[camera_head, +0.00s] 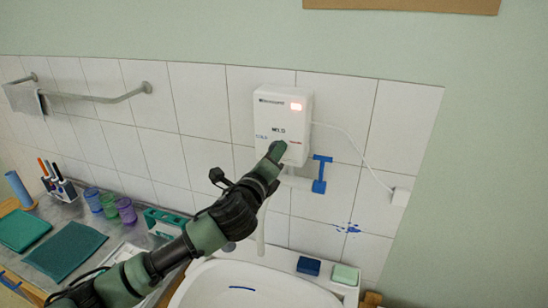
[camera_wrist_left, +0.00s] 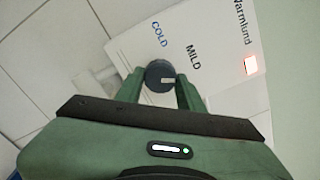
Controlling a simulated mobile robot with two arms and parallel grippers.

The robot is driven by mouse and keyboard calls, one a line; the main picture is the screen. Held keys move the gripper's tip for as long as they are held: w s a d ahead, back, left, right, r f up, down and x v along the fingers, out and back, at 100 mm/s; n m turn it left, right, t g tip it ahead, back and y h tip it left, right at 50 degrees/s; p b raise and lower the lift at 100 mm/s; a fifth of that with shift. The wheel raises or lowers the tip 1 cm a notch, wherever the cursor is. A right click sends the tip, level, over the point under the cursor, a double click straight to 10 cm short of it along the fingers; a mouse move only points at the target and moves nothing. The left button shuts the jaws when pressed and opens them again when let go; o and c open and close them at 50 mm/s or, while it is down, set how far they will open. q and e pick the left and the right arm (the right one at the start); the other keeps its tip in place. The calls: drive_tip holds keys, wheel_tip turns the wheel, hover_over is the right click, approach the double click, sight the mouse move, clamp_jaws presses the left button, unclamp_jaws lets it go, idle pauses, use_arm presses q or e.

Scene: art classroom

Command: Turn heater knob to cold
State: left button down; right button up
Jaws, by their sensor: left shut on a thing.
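The white wall heater (camera_head: 270,115) hangs on the tiles, with a lit reddish display at its upper right. Its front carries a blue COLD label at left, MILD in the middle and red lettering at right. In the left wrist view, the round dark heater knob (camera_wrist_left: 157,69) sits below the COLD and MILD labels. My left gripper (camera_head: 277,151) reaches the heater's lower front; its green fingers (camera_wrist_left: 160,82) are shut on the knob from both sides. A light mark on the knob lies on the side away from COLD. The gripper hides the knob in the head view.
A white sink (camera_head: 255,285) lies below the heater, with a blue block (camera_head: 309,266) and a pale green block (camera_head: 345,274) on its rim. A blue T-shaped part (camera_head: 320,174) is right of the heater. Cups (camera_head: 109,205) stand on the left counter.

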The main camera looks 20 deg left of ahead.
use_arm(q)
drive_tip(key=n, duration=0.4)
drive_tip(key=shift+n+b, duration=0.3)
drive_tip(key=shift+n, duration=0.1)
drive_tip(key=n, duration=0.9)
drive_tip(key=shift+r+n, duration=0.1)
drive_tip(key=shift+n, duration=1.8)
drive_tip(key=c, duration=0.9)
unclamp_jaws()
drive_tip(key=shift+s, duration=0.1)
